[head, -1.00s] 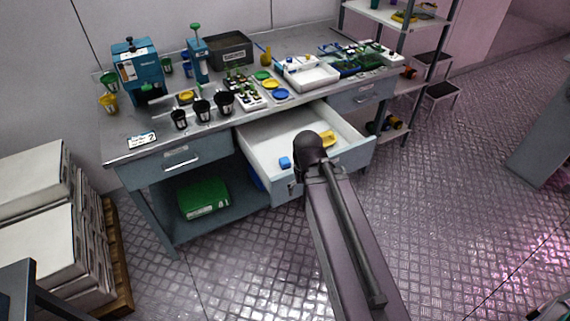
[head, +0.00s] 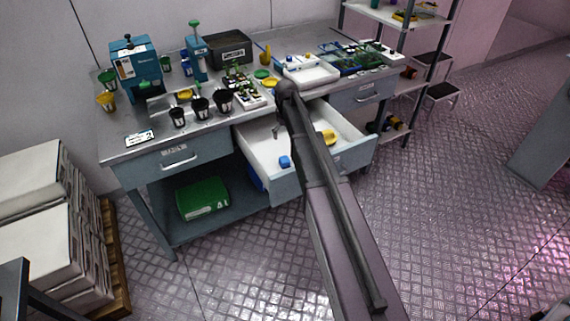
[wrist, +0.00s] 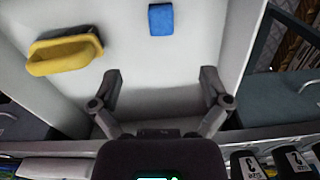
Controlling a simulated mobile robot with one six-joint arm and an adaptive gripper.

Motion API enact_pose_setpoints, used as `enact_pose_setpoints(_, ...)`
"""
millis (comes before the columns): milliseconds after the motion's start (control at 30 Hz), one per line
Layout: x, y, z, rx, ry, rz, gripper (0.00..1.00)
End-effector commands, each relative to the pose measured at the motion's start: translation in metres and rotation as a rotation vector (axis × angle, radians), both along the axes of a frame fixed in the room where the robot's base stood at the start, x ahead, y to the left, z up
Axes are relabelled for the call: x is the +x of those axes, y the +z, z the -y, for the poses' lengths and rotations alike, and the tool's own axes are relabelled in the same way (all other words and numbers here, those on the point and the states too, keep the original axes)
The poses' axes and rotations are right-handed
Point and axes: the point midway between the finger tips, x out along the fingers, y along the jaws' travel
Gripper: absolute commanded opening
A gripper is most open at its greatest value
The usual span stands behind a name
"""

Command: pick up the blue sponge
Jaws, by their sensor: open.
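The blue sponge (head: 285,161) is a small block lying in the open white-lined drawer (head: 262,152), near its front left. In the wrist view the blue sponge (wrist: 160,19) lies at the top middle on the drawer floor. My gripper (wrist: 160,75) is open and empty, with its two fingers apart. The sponge lies beyond the fingertips, roughly in line with the gap between them, and nothing touches it. In the head view my gripper (head: 275,132) shows only in small part at the drawer, mostly hidden by my arm.
A yellow object with a handle (wrist: 65,53) lies in the same drawer, left of the sponge in the wrist view. The drawer walls bound the space. The bench (head: 215,125) above carries black pots, trays and a blue machine (head: 137,70). Bare drawer floor surrounds the sponge.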

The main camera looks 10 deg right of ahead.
Motion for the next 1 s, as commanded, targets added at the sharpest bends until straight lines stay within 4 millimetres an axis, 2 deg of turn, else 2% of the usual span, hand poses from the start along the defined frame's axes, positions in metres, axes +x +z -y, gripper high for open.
enact_pose_setpoints(33, 0.008, -0.001, 0.000, 0.000, 0.004, 0.000, 0.97)
enact_pose_setpoints(100, 0.010, -0.001, 0.000, 0.000, 0.006, 0.000, 0.97)
enact_pose_setpoints(567, 0.008, -0.004, 0.000, 0.000, 0.006, 0.000, 0.97)
enact_pose_setpoints(1000, 0.008, -0.035, 0.000, 0.000, 0.006, 0.000, 0.97)
